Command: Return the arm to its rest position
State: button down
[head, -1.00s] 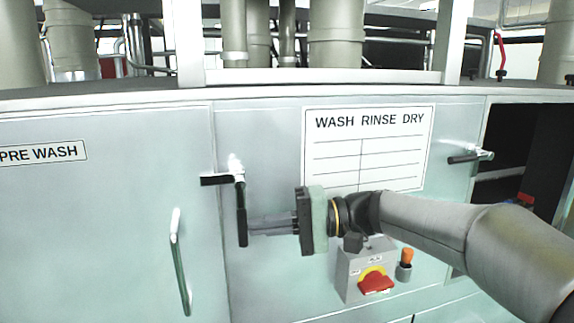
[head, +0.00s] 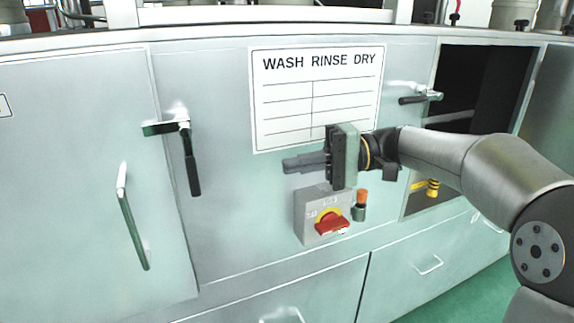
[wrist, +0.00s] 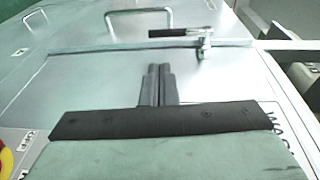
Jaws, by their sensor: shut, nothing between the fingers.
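My gripper (head: 290,164) is in front of the washer's panel in the head view, pointing left, its fingers together and empty. It is apart from the black door latch handle (head: 190,160), which hangs down to its left. In the wrist view my gripper (wrist: 158,68) shows its two fingers side by side with nothing between them. The latch handle (wrist: 180,33) is also in the wrist view, beyond the fingertips. My arm reaches in from the right of the head view.
A grey switch box (head: 308,220) with a red knob sits just below my gripper. The WASH RINSE DRY sign (head: 285,95) is behind and above it. A long door handle (head: 132,215) stands out at left. A dark opening (head: 480,85) is at right. Green floor (head: 470,285) shows at lower right.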

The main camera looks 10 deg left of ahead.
jog(key=shift+s, duration=0.1)
jog(key=s+d+f+m+t+h+p, duration=0.4)
jog(key=s+d+f+h, duration=0.35)
jog(key=f, duration=0.35)
jog(key=s+d+f+t+h+p, duration=0.1)
jog(key=s+d+f+t+h, duration=0.1)
jog(key=d, duration=0.6)
jog(key=s+d+f+m+t+h+p, duration=0.1)
jog(key=s+d+f+h+p, duration=0.1)
jog(key=s+d+f+h, duration=0.3)
jog(key=s+d+f, duration=0.1)
jog(key=s+d, duration=0.2)
jog(key=s, duration=0.1)
jog(key=shift+f+t, duration=0.4)
jog(key=shift+s+d+h, duration=0.1)
jog(key=shift+h, duration=0.15)
